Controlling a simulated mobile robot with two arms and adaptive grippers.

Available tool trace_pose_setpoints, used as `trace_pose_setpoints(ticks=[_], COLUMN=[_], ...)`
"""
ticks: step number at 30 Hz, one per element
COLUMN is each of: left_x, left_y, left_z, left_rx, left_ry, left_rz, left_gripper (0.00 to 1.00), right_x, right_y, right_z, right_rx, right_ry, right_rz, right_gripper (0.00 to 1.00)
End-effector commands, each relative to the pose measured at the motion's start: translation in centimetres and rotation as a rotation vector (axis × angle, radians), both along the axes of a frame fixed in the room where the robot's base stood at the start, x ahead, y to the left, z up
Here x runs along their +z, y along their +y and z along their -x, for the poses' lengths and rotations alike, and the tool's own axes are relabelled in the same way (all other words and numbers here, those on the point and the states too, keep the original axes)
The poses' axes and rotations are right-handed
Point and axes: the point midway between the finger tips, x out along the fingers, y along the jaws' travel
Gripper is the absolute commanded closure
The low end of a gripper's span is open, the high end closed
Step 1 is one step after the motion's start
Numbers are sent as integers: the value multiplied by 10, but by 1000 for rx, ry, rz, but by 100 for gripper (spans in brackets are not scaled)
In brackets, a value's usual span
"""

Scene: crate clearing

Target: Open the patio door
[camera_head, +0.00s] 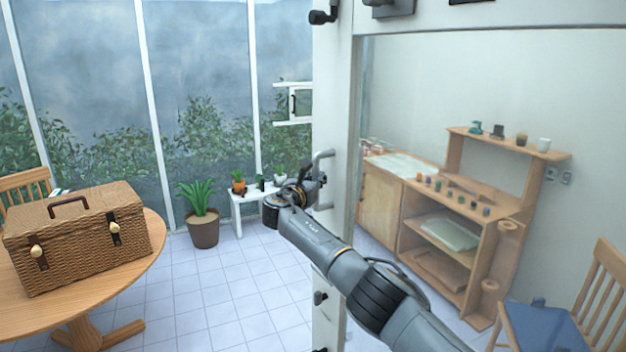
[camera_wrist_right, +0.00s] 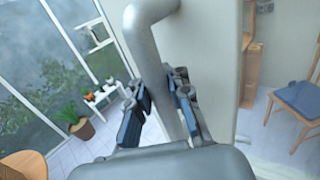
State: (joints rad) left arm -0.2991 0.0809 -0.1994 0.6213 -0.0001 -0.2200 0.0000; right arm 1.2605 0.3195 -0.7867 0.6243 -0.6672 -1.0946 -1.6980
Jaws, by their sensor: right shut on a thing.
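The patio door shows as a tall white upright (camera_head: 332,100) in the middle of the head view, with a grey bar handle (camera_head: 325,155) on it. In the right wrist view the handle (camera_wrist_right: 158,55) curves down from the top and passes between the two fingers. My right gripper (camera_head: 310,184) is at the handle, and its fingers (camera_wrist_right: 163,112) are shut around the bar. The fingers hide part of the lower bar. I cannot tell whether the door stands ajar. My left gripper is not in view.
A wicker basket (camera_head: 80,235) stands on a round wooden table (camera_head: 140,262) at the left. A potted plant (camera_head: 203,228) and a low white bench (camera_head: 237,208) stand by the windows. Wooden shelves (camera_head: 448,238) and a blue-seated chair (camera_head: 545,325) are at the right. Tiled floor (camera_head: 225,290) lies clear between.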

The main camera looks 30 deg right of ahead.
Motion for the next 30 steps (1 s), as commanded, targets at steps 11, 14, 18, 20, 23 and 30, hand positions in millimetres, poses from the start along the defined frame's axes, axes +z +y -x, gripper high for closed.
trace_pose_setpoints(ticks=[11, 14, 18, 20, 23, 30], left_x=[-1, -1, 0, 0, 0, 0], left_y=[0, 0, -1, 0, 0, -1], left_z=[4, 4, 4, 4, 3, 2], left_rx=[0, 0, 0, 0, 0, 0], left_ry=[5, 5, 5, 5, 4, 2], left_rz=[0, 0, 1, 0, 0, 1], left_gripper=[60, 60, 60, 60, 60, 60], right_x=[-7, -5, -3, -3, -3, -3], right_y=[-4, -3, -2, -2, 0, 17], right_z=[3, 2, 1, 1, 2, 14], right_rx=[-13, -10, -6, -5, -4, -2], right_ry=[11, 7, 5, 4, 3, 3], right_rz=[-5, -3, -2, -2, -1, 0], right_gripper=[60, 57, 57, 57, 57, 57])
